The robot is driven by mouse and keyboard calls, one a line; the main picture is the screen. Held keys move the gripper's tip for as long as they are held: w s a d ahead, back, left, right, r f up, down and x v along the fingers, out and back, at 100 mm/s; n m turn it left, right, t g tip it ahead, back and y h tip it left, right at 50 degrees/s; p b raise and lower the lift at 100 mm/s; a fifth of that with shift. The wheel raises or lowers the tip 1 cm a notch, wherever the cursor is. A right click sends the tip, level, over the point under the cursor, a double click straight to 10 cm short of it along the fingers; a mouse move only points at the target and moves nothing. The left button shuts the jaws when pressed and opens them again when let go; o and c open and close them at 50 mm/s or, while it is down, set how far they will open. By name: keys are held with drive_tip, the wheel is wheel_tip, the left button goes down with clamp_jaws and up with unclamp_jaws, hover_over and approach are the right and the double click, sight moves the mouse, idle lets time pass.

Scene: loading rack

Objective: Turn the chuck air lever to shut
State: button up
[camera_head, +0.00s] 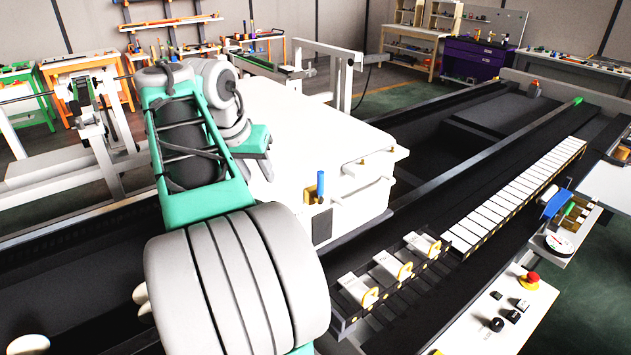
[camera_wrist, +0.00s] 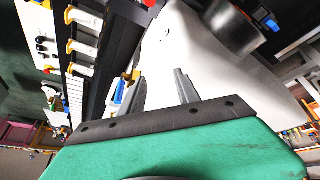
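A small blue-handled lever (camera_head: 320,185) stands upright on the front side of the white machine housing (camera_head: 340,140) in the head view. A blue handle with yellow beside it (camera_wrist: 120,91) shows just left of my gripper in the wrist view and looks like the same lever. Another blue handle (camera_wrist: 266,19) shows by a dark cylinder (camera_wrist: 232,25) at the wrist view's top right. I cannot tell for sure which is the chuck air lever. My gripper (camera_wrist: 159,73) is open, with two grey fingers apart and nothing between them. Its fingertips are not clear in the head view.
A dark rail with white blocks (camera_head: 515,195) and yellow-tabbed pieces (camera_head: 402,270) runs to the right of the housing. A control panel with a red button (camera_head: 529,280) is at bottom right. Workbenches line the back. My arm covers the left middle of the head view.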

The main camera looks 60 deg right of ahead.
sight(318, 174)
drive_tip(key=s+d+m, duration=0.2)
drive_tip(key=s+d, duration=0.1)
drive_tip(key=s+d+m+g, duration=0.1)
drive_tip(key=s+d+m, duration=0.1)
drive_tip(key=d, duration=0.1)
drive_tip(key=s+d+m, duration=0.2)
drive_tip(key=s+d, duration=0.1)
drive_tip(key=shift+s+d+g+y, duration=0.3)
drive_tip(key=shift+g+y, duration=0.1)
drive_tip(key=b+x, duration=0.4)
drive_tip(key=x, duration=0.3)
drive_tip(key=shift+s+d+f+b, duration=0.1)
drive_tip(key=shift+f+b, duration=0.1)
drive_tip(key=shift+b, duration=0.1)
drive_tip(key=shift+c, duration=0.6)
clamp_jaws()
